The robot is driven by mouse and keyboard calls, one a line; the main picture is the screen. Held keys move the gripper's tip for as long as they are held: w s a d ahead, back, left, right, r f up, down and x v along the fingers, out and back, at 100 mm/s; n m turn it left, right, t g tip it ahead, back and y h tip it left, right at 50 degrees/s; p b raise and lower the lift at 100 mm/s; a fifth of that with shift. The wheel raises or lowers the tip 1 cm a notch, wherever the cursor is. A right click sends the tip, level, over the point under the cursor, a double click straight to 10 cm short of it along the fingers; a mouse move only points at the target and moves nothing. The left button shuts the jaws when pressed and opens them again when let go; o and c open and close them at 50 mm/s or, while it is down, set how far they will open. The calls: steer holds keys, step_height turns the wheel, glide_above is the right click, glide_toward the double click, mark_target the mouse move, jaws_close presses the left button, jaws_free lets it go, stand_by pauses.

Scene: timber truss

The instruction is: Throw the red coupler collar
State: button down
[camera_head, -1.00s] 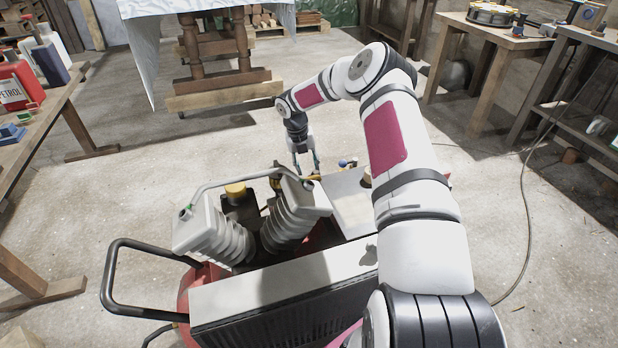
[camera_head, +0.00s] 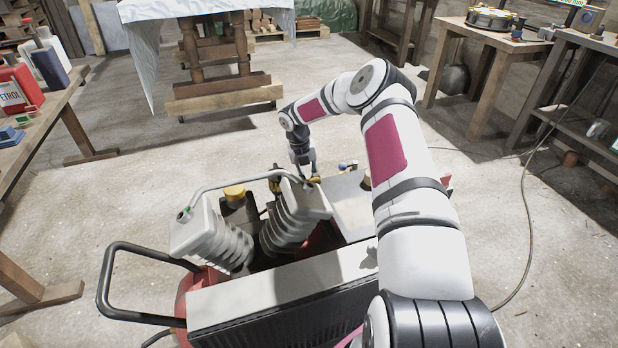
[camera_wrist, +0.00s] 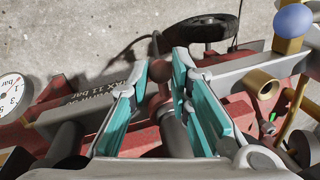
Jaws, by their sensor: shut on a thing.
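My gripper (camera_head: 307,178) reaches down to the far side of the compressor in the head view. In the wrist view its teal-padded fingers (camera_wrist: 161,72) stand on either side of a dull red, rounded piece, which I take to be the red coupler collar (camera_wrist: 160,71). The fingers are shut on it. A grey cylinder (camera_wrist: 175,132) lies between the fingers nearer the palm. The collar is too small and covered to make out in the head view.
The compressor has a grey bar marked "MAX 11 bar" (camera_wrist: 92,98), a pressure gauge (camera_wrist: 12,94), a brass fitting (camera_wrist: 263,85) and a blue knob (camera_wrist: 294,20) close by. A black wheel (camera_wrist: 205,32) shows beyond.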

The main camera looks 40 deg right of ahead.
steer(key=shift+d, duration=0.1)
steer(key=m, duration=0.1)
steer(key=d+m, duration=0.1)
steer(key=m, duration=0.1)
steer(key=shift+s+d+g, duration=0.15)
steer(key=shift+s+g, duration=0.1)
steer(key=shift+g, duration=0.05)
steer(key=shift+s+d+m+g+y, duration=0.1)
steer(key=shift+s+d+m+y, duration=0.45)
steer(key=shift+m, duration=1.3)
steer(key=shift+s+d+m+g+y, duration=0.1)
steer(key=shift+s+d+m+y, duration=0.2)
steer(key=shift+s+m, duration=1.05)
steer(key=shift+s+d+m+g+y, duration=0.1)
steer(key=shift+d+m+y, duration=0.3)
steer(key=shift+m, duration=2)
steer(key=c, duration=1.5)
jaws_free()
steer(key=shift+o, duration=0.2)
